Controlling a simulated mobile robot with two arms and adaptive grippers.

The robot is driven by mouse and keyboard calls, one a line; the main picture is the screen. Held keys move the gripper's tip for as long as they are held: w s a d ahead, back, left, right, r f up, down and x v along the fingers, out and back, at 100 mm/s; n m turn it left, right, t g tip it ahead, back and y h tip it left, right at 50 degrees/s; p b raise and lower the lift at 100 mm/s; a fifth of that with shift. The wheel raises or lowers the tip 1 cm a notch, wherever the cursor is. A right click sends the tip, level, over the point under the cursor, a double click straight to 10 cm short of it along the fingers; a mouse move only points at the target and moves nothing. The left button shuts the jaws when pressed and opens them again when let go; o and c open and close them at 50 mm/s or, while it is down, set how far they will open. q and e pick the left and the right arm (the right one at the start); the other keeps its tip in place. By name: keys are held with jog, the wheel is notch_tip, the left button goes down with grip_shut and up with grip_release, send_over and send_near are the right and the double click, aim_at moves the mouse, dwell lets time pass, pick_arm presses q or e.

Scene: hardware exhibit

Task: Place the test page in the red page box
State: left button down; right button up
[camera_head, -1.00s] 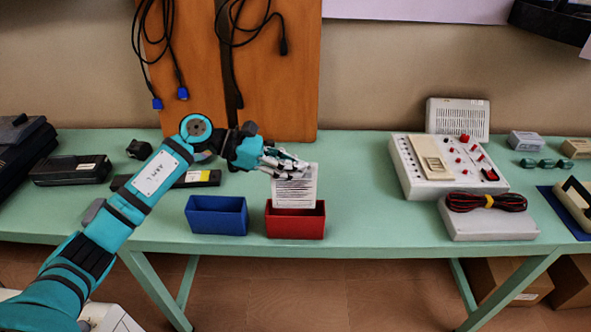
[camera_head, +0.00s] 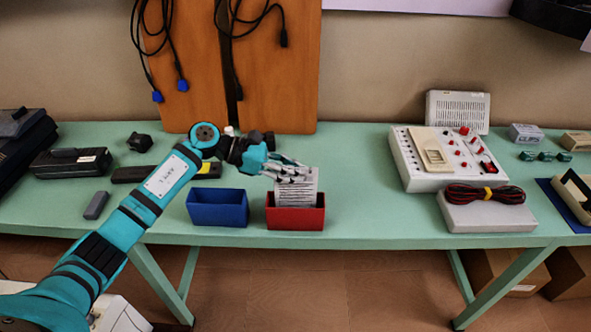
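The test page (camera_head: 297,191) is a small white sheet with printed lines. It stands upright with its lower end inside the red page box (camera_head: 296,217), behind the front wall. My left gripper (camera_head: 291,173) is at the upper part of the page, with its fingers over the page's top left. The fingers look closed around the page, though the far finger is partly hidden. A blue box (camera_head: 218,208) stands just left of the red one. My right gripper is not in view.
The green table (camera_head: 370,220) is clear right of the red box. Further right are a white device with red knobs (camera_head: 448,158) and a grey box (camera_head: 487,212) with a coiled cable. A wooden board (camera_head: 285,80) with hanging cables stands behind. Black devices (camera_head: 71,162) lie at the left.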

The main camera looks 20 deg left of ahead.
pick_arm(q)
jog(key=shift+f+b, duration=0.3)
jog(key=shift+b, duration=0.05)
jog(key=c, duration=1.5)
grip_release()
jog(key=shift+r, duration=0.15)
jog(key=shift+r+p, duration=0.25)
jog(key=shift+p, duration=0.25)
jog(key=shift+r+p, duration=0.45)
jog(key=shift+p, duration=0.15)
jog(key=b+v, duration=0.3)
jog(key=v, duration=0.9)
jog(key=shift+f+b, duration=0.1)
jog(key=shift+b, duration=0.3)
